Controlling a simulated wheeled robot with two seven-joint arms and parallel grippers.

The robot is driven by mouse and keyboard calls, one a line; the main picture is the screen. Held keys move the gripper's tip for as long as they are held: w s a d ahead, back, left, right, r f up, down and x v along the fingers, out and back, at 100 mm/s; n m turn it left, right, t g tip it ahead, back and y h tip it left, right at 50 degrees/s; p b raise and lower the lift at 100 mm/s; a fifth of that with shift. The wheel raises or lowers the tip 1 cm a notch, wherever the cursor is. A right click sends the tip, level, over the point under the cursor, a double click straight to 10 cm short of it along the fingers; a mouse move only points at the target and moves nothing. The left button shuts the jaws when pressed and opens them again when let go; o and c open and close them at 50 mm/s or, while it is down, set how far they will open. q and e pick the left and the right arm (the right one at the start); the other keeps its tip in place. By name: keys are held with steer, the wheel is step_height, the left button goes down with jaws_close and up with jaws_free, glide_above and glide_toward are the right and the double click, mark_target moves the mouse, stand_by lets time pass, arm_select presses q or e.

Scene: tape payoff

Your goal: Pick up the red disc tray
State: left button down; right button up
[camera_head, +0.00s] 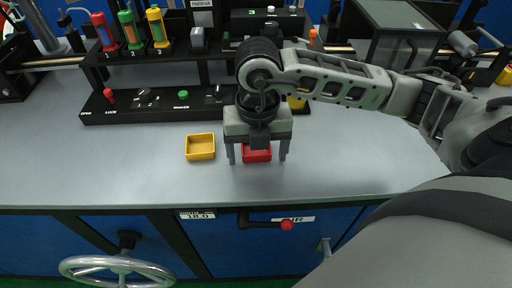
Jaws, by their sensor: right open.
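The red disc tray (257,155) is a small square tray lying on the grey bench top near its front edge. My right gripper (257,158) hangs over it, pointing down. Its fingers are spread apart, one on the left and one on the right of the tray. The gripper hides the back part of the tray. I cannot tell whether the fingers touch it. My left gripper is not in view.
A yellow tray (200,147) sits just left of my right gripper. A black control panel (160,104) with a green button and switches stands behind. The bench (90,170) is clear at front left. A handwheel (118,268) is below the front edge.

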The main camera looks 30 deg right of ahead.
steer(key=c, duration=1.1)
steer(key=shift+o, duration=0.2)
steer(key=shift+r, duration=0.15)
